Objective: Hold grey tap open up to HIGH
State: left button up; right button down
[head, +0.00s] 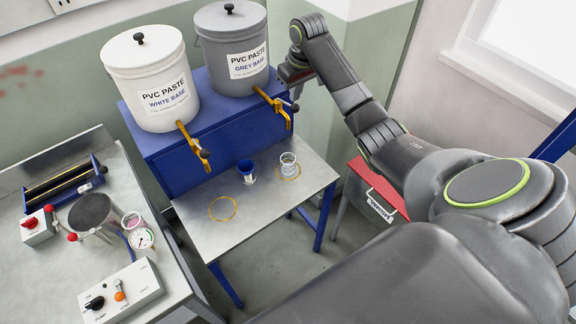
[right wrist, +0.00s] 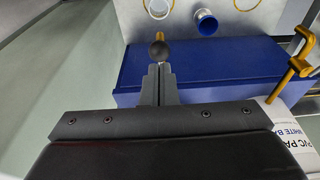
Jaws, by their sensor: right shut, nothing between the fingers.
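The grey bucket (head: 232,50) marked GREY BASE stands on a blue stand (head: 222,126). Its yellow grey tap (head: 270,100) juts from the front, with a dark ball on the lever (head: 294,107). My right gripper (head: 290,80) is beside the bucket, close behind the tap. In the right wrist view my fingers (right wrist: 158,75) are shut and empty. The dark ball knob (right wrist: 158,50) sits just beyond their tips, with a bit of yellow lever behind it. I cannot tell whether they touch. HIGH is not readable on any mark. My left gripper is out of view.
A clear cup (head: 288,166) stands at the right yellow ring under the grey tap. A blue cup (head: 246,172) stands left of it; the left ring (head: 223,209) is empty. The white bucket (head: 150,80) and its tap (head: 194,148) are to the left.

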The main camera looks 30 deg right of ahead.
aim_at(296, 105)
dwell(0.6)
jog(key=shift+f+b, duration=0.45)
jog(key=shift+f, duration=1.5)
jog(key=shift+r, duration=0.1)
dwell(4.3)
notch_tip(296, 105, up, 2)
jog(key=shift+r+p, duration=0.2)
jog(key=shift+p, duration=0.65)
jog(key=shift+r, duration=0.65)
